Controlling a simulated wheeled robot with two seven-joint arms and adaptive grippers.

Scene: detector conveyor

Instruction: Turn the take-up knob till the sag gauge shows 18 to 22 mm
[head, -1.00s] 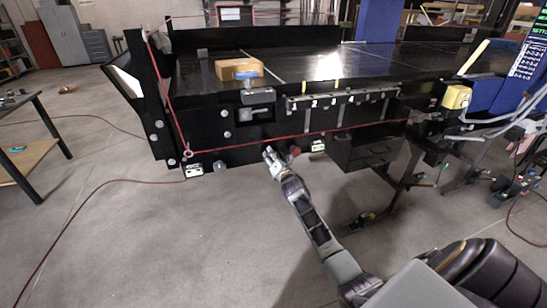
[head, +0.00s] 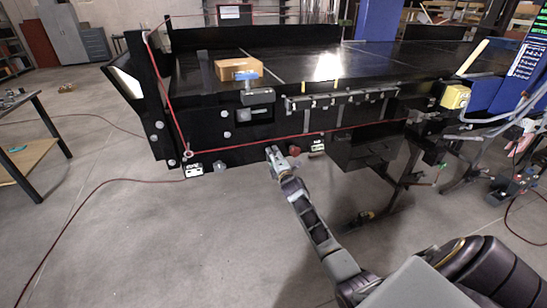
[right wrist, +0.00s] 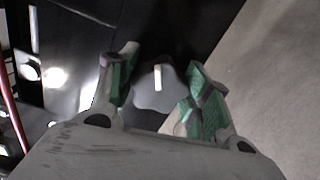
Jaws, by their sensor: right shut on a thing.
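The take-up knob (right wrist: 145,92) is a grey, lobed knob with a pale pointer mark, seen between my fingers in the right wrist view. My right gripper (right wrist: 160,98) is shut on it, with one green-padded finger on each side. In the head view my right gripper (head: 273,153) is at the lower edge of the black conveyor side, and it hides the knob there. A small white box (head: 317,146) just to its right may be the sag gauge; its reading is too small to tell. My left gripper is not in view.
A red knob (head: 294,151) sits close to the right of my gripper. A red cord (head: 240,143) runs along the conveyor side. A cardboard box (head: 238,69) lies on the belt. The floor in front is clear.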

